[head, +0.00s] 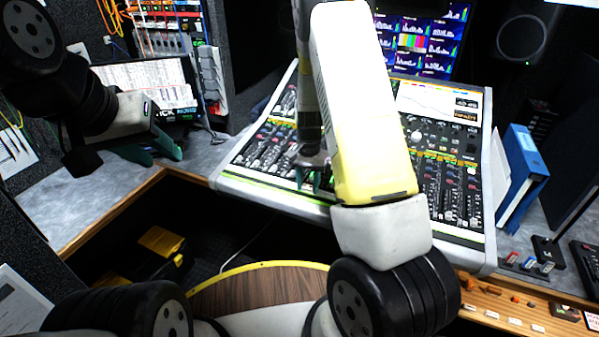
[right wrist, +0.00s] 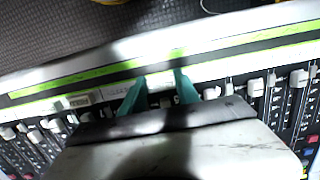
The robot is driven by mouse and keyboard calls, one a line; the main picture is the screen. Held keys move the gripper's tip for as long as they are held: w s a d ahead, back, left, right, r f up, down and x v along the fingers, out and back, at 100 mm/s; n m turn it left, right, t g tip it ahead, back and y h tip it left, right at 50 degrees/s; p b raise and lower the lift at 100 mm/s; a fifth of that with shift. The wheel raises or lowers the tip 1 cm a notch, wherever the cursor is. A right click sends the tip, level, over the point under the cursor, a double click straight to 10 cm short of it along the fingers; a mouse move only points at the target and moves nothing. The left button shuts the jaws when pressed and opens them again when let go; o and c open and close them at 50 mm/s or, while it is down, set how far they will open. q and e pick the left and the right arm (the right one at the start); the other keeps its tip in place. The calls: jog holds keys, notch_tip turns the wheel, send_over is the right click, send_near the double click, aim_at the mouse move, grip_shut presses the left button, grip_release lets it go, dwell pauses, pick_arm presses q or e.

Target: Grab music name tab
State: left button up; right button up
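In the right wrist view a small pale tab (right wrist: 160,84) lies at the console's front strip, between the teal fingers of my right gripper (right wrist: 161,90). The fingers stand apart on either side of it; I cannot see firm contact or read any name on it. Another pale tab with dark lettering (right wrist: 82,101) lies to its left, too blurred to read. In the head view my right gripper (head: 316,172) points down at the console's front edge, partly hidden by my arm. My left gripper (head: 155,150) is open and empty over the grey desk at left.
The mixing console (head: 262,192) carries dense rows of faders and knobs. A blue binder (head: 524,170) stands to its right, near small coloured tabs (head: 529,263). A laptop (head: 150,85) is behind my left gripper. A black and yellow case (head: 160,245) is below the desk.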

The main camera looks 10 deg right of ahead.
grip_shut()
